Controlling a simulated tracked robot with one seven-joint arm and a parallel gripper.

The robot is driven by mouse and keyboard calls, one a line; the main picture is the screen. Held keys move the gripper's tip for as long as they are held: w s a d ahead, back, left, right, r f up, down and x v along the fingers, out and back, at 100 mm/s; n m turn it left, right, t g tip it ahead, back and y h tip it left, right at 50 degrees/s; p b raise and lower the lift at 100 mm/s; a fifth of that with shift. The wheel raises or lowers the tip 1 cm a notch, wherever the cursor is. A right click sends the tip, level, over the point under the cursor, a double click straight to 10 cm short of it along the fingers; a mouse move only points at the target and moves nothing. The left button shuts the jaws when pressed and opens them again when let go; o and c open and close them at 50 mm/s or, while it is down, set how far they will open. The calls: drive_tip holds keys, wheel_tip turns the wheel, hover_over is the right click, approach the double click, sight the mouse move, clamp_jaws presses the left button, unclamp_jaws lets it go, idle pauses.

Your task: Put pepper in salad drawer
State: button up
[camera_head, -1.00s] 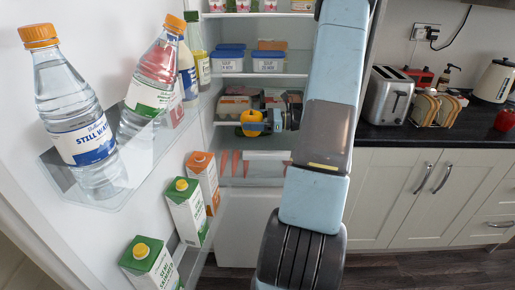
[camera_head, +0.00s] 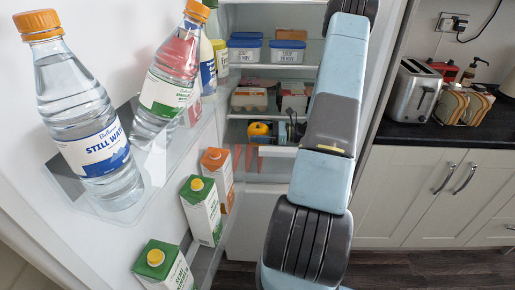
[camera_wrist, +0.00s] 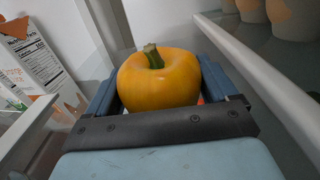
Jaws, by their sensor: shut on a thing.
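A yellow-orange pepper (camera_head: 260,130) with a green stem is inside the open fridge, just below the shelf with the egg box. In the wrist view the pepper (camera_wrist: 160,82) sits upright between the two blue fingers of my gripper (camera_wrist: 160,72), which is shut on it. In the head view my gripper (camera_head: 281,131) is at the pepper's right, partly hidden by my arm. The clear salad drawer (camera_head: 262,171) is low in the fridge, with carrots (camera_head: 250,157) showing in it. The pepper is above the drawer's level; my arm hides the drawer's right part.
An egg box (camera_head: 249,99) stands on the shelf just above. Blue-lidded tubs (camera_head: 244,50) are higher up. The open door at left holds water bottles (camera_head: 85,120) and cartons (camera_head: 202,210). A carton (camera_wrist: 30,62) and pale rails flank my gripper closely in the wrist view.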

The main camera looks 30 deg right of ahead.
drive_tip(key=shift+f, duration=3.65)
drive_tip(key=shift+f, duration=0.25)
drive_tip(key=o, duration=1.2)
drive_tip(key=shift+r, duration=0.2)
drive_tip(key=shift+s+d+r, duration=0.1)
drive_tip(key=shift+d, duration=0.2)
drive_tip(key=shift+v, duration=3.5)
